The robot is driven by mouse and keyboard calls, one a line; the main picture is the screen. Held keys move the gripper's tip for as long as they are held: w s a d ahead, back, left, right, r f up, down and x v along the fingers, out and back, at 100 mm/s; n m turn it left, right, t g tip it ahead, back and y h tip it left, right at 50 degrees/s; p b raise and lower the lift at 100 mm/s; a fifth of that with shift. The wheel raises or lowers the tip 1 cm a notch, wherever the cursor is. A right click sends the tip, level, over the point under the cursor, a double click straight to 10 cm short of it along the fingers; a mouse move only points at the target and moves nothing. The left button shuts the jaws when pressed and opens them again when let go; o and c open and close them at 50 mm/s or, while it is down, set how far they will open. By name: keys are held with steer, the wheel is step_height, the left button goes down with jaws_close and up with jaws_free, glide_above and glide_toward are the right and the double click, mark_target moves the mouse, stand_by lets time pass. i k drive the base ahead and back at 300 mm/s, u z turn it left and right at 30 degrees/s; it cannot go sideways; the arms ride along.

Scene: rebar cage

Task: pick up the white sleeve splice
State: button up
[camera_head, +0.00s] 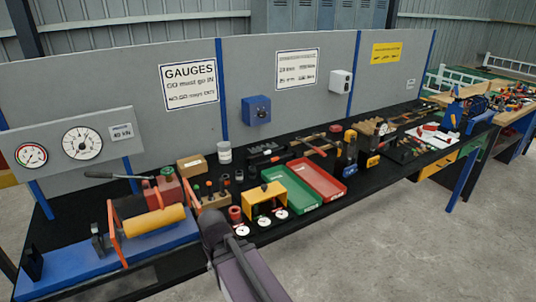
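No thing in the head view can be surely told as the white sleeve splice. A white cylinder (224,153) stands upright on the black bench top behind the wooden block, but it looks more like a small tub, and I cannot tell its details. My arm reaches in from the bottom centre, with a dark rounded joint in front of the bench's front edge. My gripper's fingers do not show. The arm hides a small part of the bench edge.
The long black bench (330,205) is crowded. A blue-based press (130,250) with a yellow cylinder fills its left end. Green (292,190) and red (318,180) trays, a yellow stand (263,198) and dial gauges (264,221) stand mid-bench. Open floor (400,245) lies in front.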

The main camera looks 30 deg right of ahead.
mark_target(285, 146)
steer(key=u, duration=0.55)
steer(key=k, duration=0.9)
steer(key=z, duration=1.05)
steer(key=i, duration=0.9)
steer(key=z, duration=0.05)
